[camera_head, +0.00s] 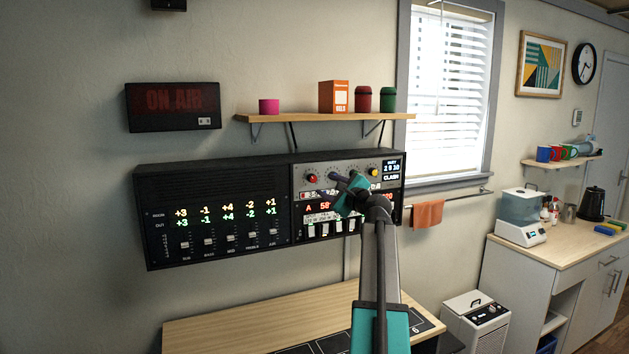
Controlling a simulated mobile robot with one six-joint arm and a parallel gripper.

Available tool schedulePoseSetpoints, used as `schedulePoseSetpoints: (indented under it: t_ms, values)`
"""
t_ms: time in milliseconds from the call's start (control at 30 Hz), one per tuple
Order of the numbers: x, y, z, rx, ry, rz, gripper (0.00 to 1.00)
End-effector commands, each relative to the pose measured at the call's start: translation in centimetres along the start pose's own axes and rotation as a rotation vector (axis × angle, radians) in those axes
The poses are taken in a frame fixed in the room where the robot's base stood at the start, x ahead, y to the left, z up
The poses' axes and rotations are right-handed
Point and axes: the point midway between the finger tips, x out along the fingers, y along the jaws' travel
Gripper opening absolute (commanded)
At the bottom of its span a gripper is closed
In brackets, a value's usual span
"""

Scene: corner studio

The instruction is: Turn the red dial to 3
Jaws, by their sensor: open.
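The red dial (312,179) is a small round knob at the upper left of the grey control panel (300,170) on the wall-mounted black console. The number it points to is too small to read. My gripper (342,186) is in front of the panel, to the right of the red dial and apart from it in the picture. Its teal end is open and seems empty. It covers part of the panel's middle. A yellow dial (374,171) shows at the panel's right, beside a small display reading CLASH (391,177).
Sliders with lit numbers (229,239) fill the console's left part. A shelf (290,118) with a pink cup, an orange box and two canisters hangs above. A wooden table (240,326) stands below. A window (448,95) and orange towel (428,213) are at right.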

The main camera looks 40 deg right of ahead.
Motion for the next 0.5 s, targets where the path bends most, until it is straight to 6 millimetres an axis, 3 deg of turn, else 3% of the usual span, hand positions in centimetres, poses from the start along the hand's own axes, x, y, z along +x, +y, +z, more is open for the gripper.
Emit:
schedulePoseSetpoints:
  t_ms: [500]
  values:
    - [6.5,-0.2,0.0,0.001,0.000,0.001,0.43]
